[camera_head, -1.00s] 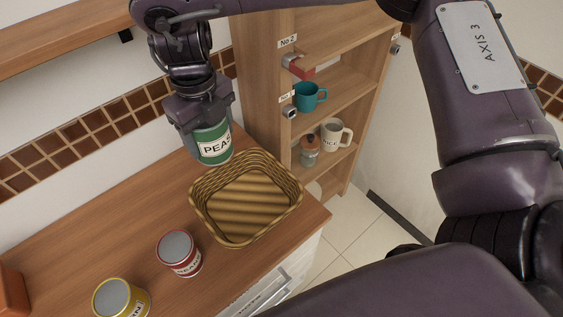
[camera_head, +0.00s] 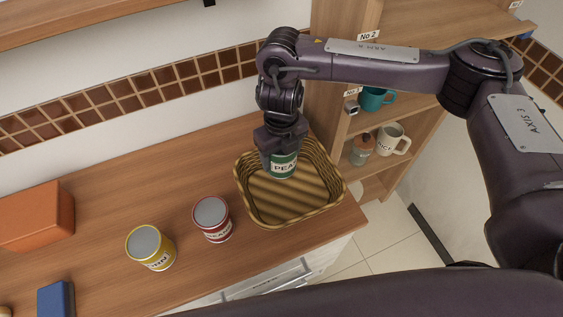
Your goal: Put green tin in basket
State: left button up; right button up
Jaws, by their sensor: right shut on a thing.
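The green tin (camera_head: 284,168), with a white label that reads as PEAS, is in my right gripper (camera_head: 282,150). The gripper is shut on it from above and points down. The tin appears upright within the outline of the wicker basket (camera_head: 258,217), near its back wall. I cannot tell whether the tin touches the basket floor. The gripper hides the tin's top. The basket stands on the wooden counter near its right end and holds nothing else that I can see. My left gripper is not in view.
A red tin (camera_head: 212,220) and a yellow tin (camera_head: 150,248) stand left of the basket. An orange box (camera_head: 37,216) and a blue block (camera_head: 56,299) are farther left. A shelf unit (camera_head: 340,40) with a teal mug (camera_head: 374,98) and a white mug (camera_head: 392,139) rises behind the basket.

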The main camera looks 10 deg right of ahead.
aim_at(281, 165)
notch_tip(281, 165, down, 4)
jog(key=shift+f, duration=0.1)
dwell(0.4)
jog(key=shift+f+b, duration=0.15)
jog(key=shift+b, duration=0.25)
jog(key=o, duration=1.3)
jog(key=shift+c, duration=0.2)
jog(key=shift+r, duration=0.4)
notch_tip(281, 165, up, 12)
jog(key=shift+f, duration=0.2)
